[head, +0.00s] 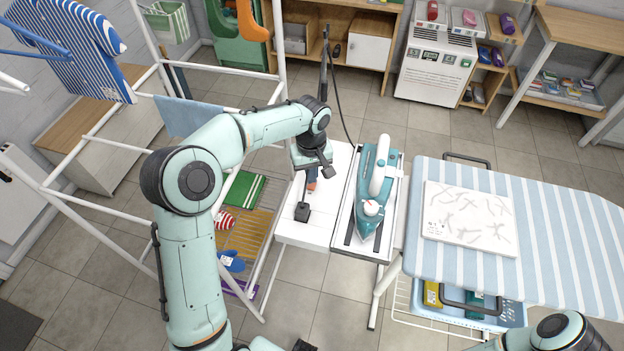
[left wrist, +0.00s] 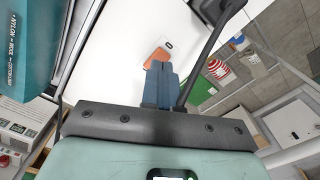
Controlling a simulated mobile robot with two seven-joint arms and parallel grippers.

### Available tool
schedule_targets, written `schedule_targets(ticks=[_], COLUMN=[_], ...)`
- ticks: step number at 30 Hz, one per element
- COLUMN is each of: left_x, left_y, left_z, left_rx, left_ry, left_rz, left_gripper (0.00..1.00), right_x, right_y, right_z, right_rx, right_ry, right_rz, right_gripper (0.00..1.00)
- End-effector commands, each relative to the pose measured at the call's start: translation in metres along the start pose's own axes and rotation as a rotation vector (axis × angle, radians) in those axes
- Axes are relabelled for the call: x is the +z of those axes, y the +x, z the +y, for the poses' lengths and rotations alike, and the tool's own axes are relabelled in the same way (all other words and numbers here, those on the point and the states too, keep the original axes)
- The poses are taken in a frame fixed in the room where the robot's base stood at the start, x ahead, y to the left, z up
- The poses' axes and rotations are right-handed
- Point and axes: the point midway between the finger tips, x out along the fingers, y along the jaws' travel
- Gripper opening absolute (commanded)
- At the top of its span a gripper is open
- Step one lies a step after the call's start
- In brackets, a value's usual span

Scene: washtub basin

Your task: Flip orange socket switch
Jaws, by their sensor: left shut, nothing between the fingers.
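The orange socket switch (left wrist: 156,58) is on the white board beside the iron, just ahead of my left fingertips in the left wrist view. In the head view a small orange patch of the switch (head: 311,186) shows just below my left gripper (head: 312,175). In the left wrist view my left gripper (left wrist: 160,70) has its blue fingers together and empty, their tips close to the switch's near edge. I cannot tell whether they touch it. My right gripper is out of view; only part of that arm shows at the lower right.
A teal iron (head: 374,190) stands on its rest right of the board (head: 313,228). A black block (head: 302,212) sits on the board near the switch. A dark cable rises behind. A striped ironing board (head: 560,235) is at right, a white drying rack (head: 95,200) at left.

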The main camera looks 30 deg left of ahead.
Motion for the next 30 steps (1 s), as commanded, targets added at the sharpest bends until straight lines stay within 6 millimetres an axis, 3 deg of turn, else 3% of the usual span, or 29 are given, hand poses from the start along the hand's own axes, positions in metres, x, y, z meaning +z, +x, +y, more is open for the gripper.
schedule_targets(ticks=[15, 30], left_x=[-0.001, 0.0], left_y=[-0.043, -0.044], left_z=[0.001, 0.0], left_rx=[0.001, 0.0], left_ry=[0.0, 0.0], left_rz=[0.002, 0.0], left_gripper=[0.0, 0.0], right_x=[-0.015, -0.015], right_y=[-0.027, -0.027], right_z=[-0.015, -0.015], right_rx=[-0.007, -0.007], right_ry=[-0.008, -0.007], right_rz=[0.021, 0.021], right_gripper=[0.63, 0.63])
